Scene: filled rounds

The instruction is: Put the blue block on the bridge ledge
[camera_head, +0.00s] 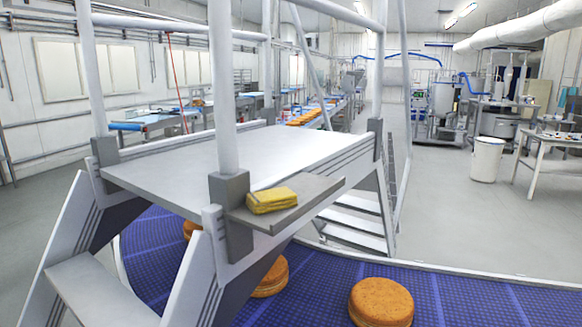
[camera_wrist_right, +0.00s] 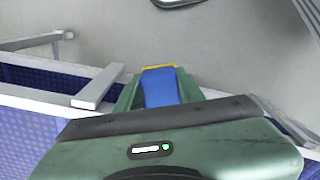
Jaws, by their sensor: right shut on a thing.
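The bridge ledge (camera_head: 314,190) is a small grey shelf on the near right side of the white step bridge (camera_head: 170,172). A folded yellow cloth (camera_head: 272,198) lies on its left part; its right part is bare. In the right wrist view my green right gripper (camera_wrist_right: 158,75) is shut on the blue block (camera_wrist_right: 160,88), which shows between the fingers. A thin yellow strip shows at the block's far end; I cannot tell what it belongs to. Neither gripper nor the blue block shows in the head view.
A blue conveyor belt (camera_head: 456,297) runs below the bridge and carries round brown cakes (camera_head: 381,302). White posts and handrails (camera_head: 226,90) rise around the bridge platform. A white bin (camera_head: 487,159) and a table stand far right, with open floor before them.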

